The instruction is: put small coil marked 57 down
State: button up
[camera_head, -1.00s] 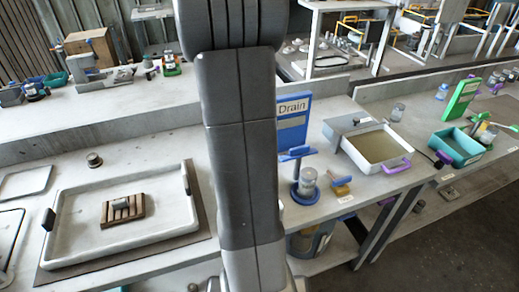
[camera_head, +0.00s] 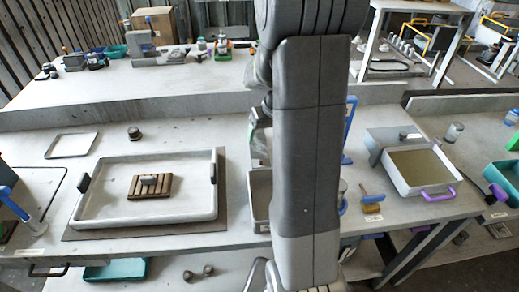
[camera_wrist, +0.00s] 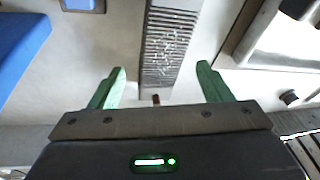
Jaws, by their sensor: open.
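My gripper (camera_wrist: 160,85) shows in the wrist view with its two green fingers wide apart and nothing held between them. A grey ribbed bar (camera_wrist: 162,45) lies beyond the gap, with a small reddish-brown piece (camera_wrist: 156,99) at its near end. In the head view my arm hides most of the gripper. No marking 57 is readable, so I cannot tell which piece is the small coil. A small grey cylinder (camera_head: 149,180) lies on a slatted wooden block (camera_head: 134,190) inside the large pale tray (camera_head: 85,222). Another small dark cylinder (camera_head: 134,133) stands behind that tray.
An open metal basin with liquid (camera_head: 416,170) and a purple handle stands right of my arm. Two small dark pieces (camera_head: 208,270) sit below the bench edge, beside a teal bin (camera_head: 115,270). Bench between the trays is partly hidden.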

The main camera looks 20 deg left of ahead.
aim_at(260, 145)
jog(key=shift+p+x, duration=0.65)
jog(key=shift+x, duration=2.7)
jog(key=shift+s, duration=0.15)
jog(key=shift+c, duration=0.4)
jog(key=c, duration=1.3)
